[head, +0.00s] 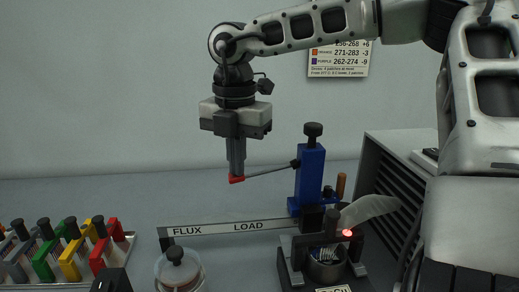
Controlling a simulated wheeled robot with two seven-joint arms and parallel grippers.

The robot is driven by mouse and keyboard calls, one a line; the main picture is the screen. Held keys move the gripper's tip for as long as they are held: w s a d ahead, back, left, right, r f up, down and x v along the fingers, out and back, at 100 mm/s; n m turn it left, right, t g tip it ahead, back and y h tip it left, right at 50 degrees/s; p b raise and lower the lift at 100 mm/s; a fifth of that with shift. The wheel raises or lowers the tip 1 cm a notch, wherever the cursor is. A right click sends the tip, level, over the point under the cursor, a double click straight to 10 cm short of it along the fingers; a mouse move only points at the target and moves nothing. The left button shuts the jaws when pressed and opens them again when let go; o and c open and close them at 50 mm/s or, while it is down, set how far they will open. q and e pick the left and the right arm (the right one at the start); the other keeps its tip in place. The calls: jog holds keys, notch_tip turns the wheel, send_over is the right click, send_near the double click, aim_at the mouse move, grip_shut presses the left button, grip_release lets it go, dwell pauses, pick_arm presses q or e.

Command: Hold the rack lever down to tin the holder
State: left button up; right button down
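My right gripper (236,166) points straight down at the left end of the rack lever (268,171). Its fingers look closed together, with the lever's red tip (236,179) right at their ends; whether the tip is between or under them I cannot tell. The lever is a thin grey rod, sloping down leftward from the blue rack (310,178) with a black knob on top. Below the rack, a dark holder (331,228) stands over a small pot (326,266); a red light glows at its right. The holder's lower end is hard to make out. My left gripper is not in view.
A rail (205,230) marked FLUX and LOAD runs left from the rack. A lidded jar (179,272) stands in front of it. Coloured clips stand in a tray (126,243) at the left. A louvred grey box (395,158) is behind right. The back left table is clear.

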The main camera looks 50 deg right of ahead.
jog(key=shift+s+d+r+p, duration=0.1)
jog(key=shift+r+p, duration=0.25)
jog(key=shift+p, duration=0.2)
jog(key=shift+r+p, duration=1.8)
jog(key=shift+r, duration=1.15)
